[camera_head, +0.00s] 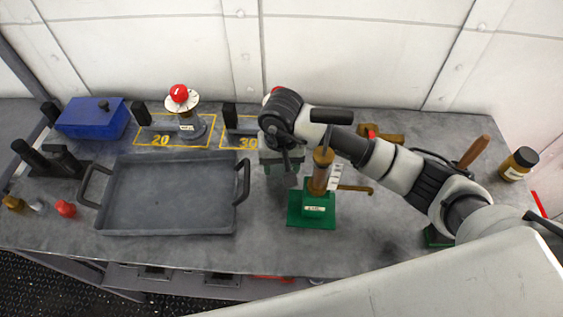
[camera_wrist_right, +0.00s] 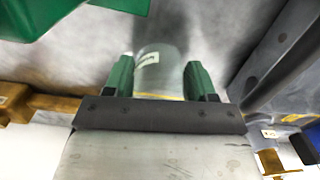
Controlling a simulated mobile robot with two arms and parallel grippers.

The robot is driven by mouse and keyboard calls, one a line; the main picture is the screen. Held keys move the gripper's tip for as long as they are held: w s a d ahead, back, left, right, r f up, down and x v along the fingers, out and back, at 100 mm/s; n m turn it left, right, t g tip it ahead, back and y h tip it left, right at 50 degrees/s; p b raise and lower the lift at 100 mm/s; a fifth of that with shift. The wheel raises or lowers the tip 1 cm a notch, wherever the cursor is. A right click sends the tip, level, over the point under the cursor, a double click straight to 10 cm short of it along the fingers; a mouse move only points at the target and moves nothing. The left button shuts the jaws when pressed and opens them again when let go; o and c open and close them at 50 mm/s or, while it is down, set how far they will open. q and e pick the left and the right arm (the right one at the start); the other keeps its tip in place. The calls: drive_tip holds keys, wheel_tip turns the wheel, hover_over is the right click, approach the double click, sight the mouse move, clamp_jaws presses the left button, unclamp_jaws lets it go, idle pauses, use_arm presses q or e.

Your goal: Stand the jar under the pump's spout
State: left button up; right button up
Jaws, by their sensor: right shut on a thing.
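The jar (camera_wrist_right: 158,68) is clear, with a white label and a yellow line. It sits between the green fingers of my right gripper (camera_wrist_right: 159,80) in the right wrist view. In the head view my right gripper (camera_head: 283,170) points down between the tray and the pump, and mostly hides the jar. I cannot tell whether the jar touches the deck. The pump (camera_head: 321,172) has a green base (camera_head: 312,221), a brass column and a black handle (camera_head: 331,116). A brass arm, possibly the spout, points right from the column, away from my gripper. My left gripper is not in view.
A grey tray (camera_head: 168,231) with two handles lies left of the gripper. Behind it are a blue box (camera_head: 92,120), a red-knobbed dial (camera_head: 181,98) and yellow frames marked 20 and 30. A black-lidded jar (camera_head: 519,164) stands far right. A red knob (camera_head: 66,208) lies left.

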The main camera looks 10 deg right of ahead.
drive_tip(key=shift+f, duration=0.2)
drive_tip(key=o, duration=0.9)
drive_tip(key=shift+r, duration=0.1)
drive_tip(key=shift+o, duration=0.2)
